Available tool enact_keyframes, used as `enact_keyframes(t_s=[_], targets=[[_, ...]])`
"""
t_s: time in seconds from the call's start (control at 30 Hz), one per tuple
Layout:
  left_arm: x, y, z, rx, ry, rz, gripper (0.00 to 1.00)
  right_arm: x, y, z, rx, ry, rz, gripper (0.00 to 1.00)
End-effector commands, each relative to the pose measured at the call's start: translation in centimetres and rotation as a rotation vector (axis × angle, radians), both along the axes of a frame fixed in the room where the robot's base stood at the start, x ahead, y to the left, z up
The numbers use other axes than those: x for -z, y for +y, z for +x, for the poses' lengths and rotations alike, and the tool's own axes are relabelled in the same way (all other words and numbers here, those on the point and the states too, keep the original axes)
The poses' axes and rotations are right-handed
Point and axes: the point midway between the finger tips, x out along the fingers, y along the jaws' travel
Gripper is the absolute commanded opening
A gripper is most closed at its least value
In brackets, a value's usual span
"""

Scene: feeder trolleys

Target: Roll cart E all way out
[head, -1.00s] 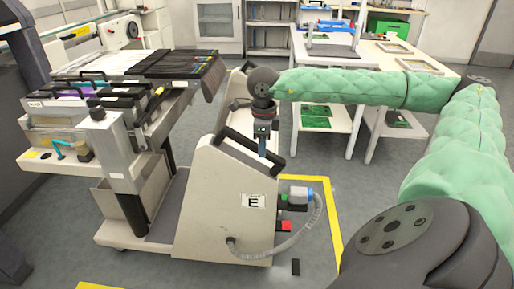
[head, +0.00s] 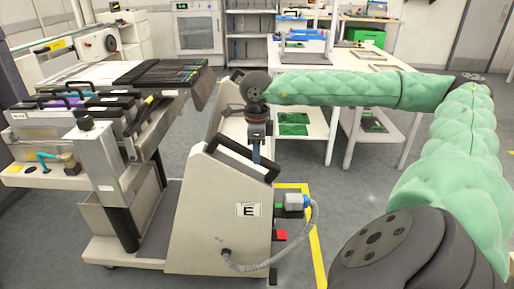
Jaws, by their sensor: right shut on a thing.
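Cart E (head: 220,225) is a beige feeder trolley with an "E" label on its side panel, standing on the grey floor left of centre. It carries black feeders (head: 160,73) on its top. A black handle bar (head: 240,161) runs along its near upper edge. My right arm, in a green padded sleeve, reaches in from the right. My right gripper (head: 256,152) points down at the handle area and is shut on the cart's handle; its fingertips are partly hidden behind the panel and handle. My left gripper is out of view.
Yellow floor tape (head: 315,240) runs right of the cart. A grey hose (head: 312,235) hangs from the cart's right side. A white table (head: 330,70) with shelves stands behind my right arm. A cabinet (head: 198,28) stands at the back. Grey floor shows between.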

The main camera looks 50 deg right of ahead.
Motion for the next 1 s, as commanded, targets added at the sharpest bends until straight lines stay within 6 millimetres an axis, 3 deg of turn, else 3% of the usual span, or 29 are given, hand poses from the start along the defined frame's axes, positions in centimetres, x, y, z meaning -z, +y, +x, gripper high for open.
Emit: enact_keyframes(t_s=[0.37,0.4,0.5,0.83,1.0], targets=[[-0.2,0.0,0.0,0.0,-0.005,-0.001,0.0,-0.2,-0.3,0.0,0.002,0.001,-0.007,0.0],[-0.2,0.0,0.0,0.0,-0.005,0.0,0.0,-0.2,-0.3,0.0,0.002,0.001,-0.006,0.37],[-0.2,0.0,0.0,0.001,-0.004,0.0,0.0,-0.2,-0.2,0.0,0.001,0.001,-0.005,0.51],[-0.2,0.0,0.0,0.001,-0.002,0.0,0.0,-0.4,-0.1,-0.1,0.0,0.002,-0.004,0.51],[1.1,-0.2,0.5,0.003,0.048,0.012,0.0,-2.1,-0.2,0.0,0.001,0.001,-0.003,0.51]])
